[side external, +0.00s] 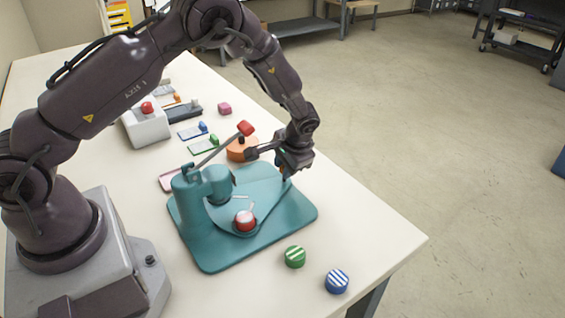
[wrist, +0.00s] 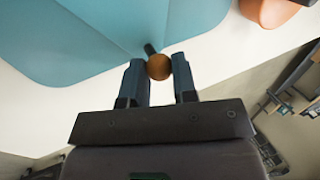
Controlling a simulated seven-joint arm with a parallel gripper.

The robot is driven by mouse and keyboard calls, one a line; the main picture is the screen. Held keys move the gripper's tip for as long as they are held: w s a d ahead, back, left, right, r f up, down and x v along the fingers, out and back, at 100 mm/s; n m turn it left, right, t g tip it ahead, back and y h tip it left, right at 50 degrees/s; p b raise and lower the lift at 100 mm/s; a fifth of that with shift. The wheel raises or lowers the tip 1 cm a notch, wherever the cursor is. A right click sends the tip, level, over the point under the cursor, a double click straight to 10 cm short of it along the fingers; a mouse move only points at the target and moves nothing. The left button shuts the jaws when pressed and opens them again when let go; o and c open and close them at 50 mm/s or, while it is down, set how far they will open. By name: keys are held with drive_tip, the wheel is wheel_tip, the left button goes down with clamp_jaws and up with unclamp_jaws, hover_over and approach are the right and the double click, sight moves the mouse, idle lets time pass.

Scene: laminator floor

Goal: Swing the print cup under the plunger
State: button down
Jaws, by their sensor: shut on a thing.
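The teal press (side external: 186,215) stands on a teal base plate (side external: 215,258), with a plunger head (side external: 217,187) and a lever ending in a red grip (side external: 245,128). A red-and-white round piece (side external: 245,221) sits low in front of the plunger head, to its right in the side view; I cannot clearly tell the cup from the piece. In the wrist view, my gripper (wrist: 160,82) is shut on an orange-brown ball knob (wrist: 158,67) on a dark stem.
Green-striped (side external: 295,257) and blue-striped (side external: 337,281) round pieces lie at the table's front right. An orange round thing (side external: 241,150) stands behind the press. A white box with a red button (side external: 146,120) and small coloured items lie farther back.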

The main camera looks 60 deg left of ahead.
drive_tip(key=shift+d+m+t, duration=0.4)
drive_tip(key=shift+d+m, duration=0.45)
drive_tip(key=shift+m, duration=0.15)
drive_tip(key=shift+s+d+m+t, duration=0.25)
drive_tip(key=shift+d+m, duration=0.3)
drive_tip(key=shift+m, duration=0.15)
drive_tip(key=shift+s+d+m+t, duration=0.1)
drive_tip(key=shift+d+m+t, duration=0.15)
drive_tip(key=shift+d+m, duration=0.35)
drive_tip(key=shift+s+d+m+t+h, duration=0.3)
drive_tip(key=shift+s+d+m, duration=0.25)
drive_tip(key=shift+m, duration=0.55)
drive_tip(key=shift+s+d+m+t+h, duration=0.3)
drive_tip(key=shift+d+m, duration=0.4)
drive_tip(key=shift+m, duration=0.4)
drive_tip(key=shift+s+d, duration=0.1)
drive_tip(key=shift+d, duration=0.05)
drive_tip(key=c, duration=0.9)
unclamp_jaws()
drive_tip(key=shift+r, duration=0.15)
